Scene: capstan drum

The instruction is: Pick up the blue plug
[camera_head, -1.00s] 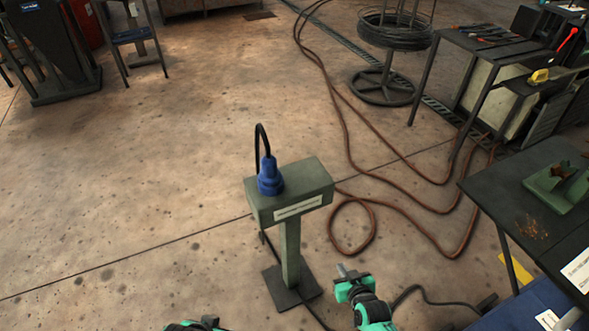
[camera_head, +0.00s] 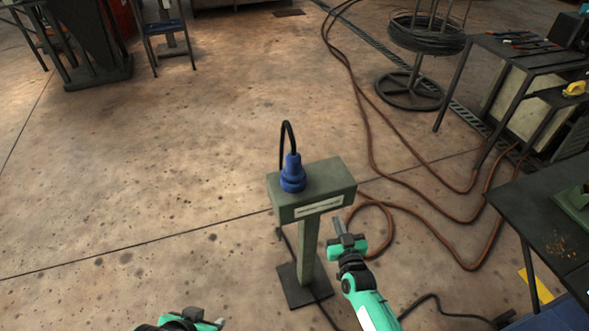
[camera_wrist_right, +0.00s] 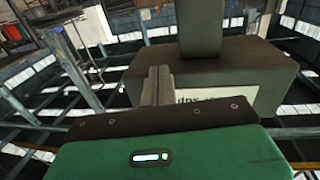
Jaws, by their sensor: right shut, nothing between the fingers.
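The blue plug (camera_head: 292,174) stands upright on top of the green-grey box of a pedestal (camera_head: 330,186), towards its left end, with a black cable looping up from its top. My right gripper (camera_head: 338,228) is in front of and below the box, apart from the plug. Its fingers are shut and empty; they also show in the right wrist view (camera_wrist_right: 157,86), against the labelled box face (camera_wrist_right: 215,85), which appears upside down there. The plug is not visible in the wrist view. My left gripper (camera_head: 218,322) is at the bottom edge, mostly cut off, its finger state unclear.
A red-brown hose (camera_head: 440,208) winds over the floor right of the pedestal. A dark table (camera_head: 540,205) stands at the right, a wire reel (camera_head: 412,90) and tool bench (camera_head: 520,50) behind. The floor left of the pedestal is clear.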

